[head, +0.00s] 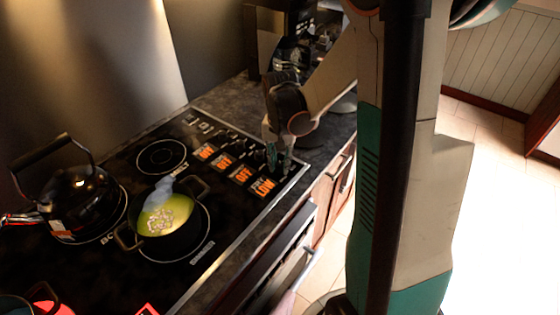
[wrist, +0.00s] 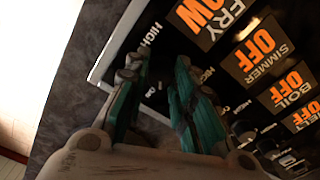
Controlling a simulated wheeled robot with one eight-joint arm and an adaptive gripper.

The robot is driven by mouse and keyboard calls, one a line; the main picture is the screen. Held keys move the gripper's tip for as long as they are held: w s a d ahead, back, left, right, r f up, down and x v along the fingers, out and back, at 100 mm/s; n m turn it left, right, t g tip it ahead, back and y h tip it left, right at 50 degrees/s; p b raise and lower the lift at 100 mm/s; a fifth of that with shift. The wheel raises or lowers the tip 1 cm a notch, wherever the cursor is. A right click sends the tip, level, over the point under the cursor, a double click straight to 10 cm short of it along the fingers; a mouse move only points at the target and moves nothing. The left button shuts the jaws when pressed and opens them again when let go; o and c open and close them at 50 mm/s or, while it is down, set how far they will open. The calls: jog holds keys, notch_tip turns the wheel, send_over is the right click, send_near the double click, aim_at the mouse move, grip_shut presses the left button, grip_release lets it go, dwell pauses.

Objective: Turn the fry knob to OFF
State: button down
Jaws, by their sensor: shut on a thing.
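The fry display reads "FRY LOW" in orange in the head view (head: 263,187) and at the top of the wrist view (wrist: 208,18). My gripper (head: 277,165) is down at the right end of the cooktop's row of knobs, beside this display. In the wrist view its two teal fingers (wrist: 155,108) stand on either side of the fry knob and are shut on it. The knob itself is mostly hidden between the fingers. HIGH markings show near the fingers.
A steaming pot (head: 128,238) stands on a front burner and a black kettle (head: 72,190) at the left. Another burner (head: 161,157) is empty. The cooktop's edge is close to my gripper.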

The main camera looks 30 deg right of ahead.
aim_at(279, 163)
jog(key=n, duration=0.5)
jog(key=shift+n, duration=0.3)
jog(key=shift+w+n, duration=0.1)
jog(key=shift+n, duration=2.1)
jog(key=c, duration=1.3)
grip_release()
jog(key=shift+c, duration=0.2)
notch_tip(279, 163, up, 12)
jog(key=shift+r, duration=0.1)
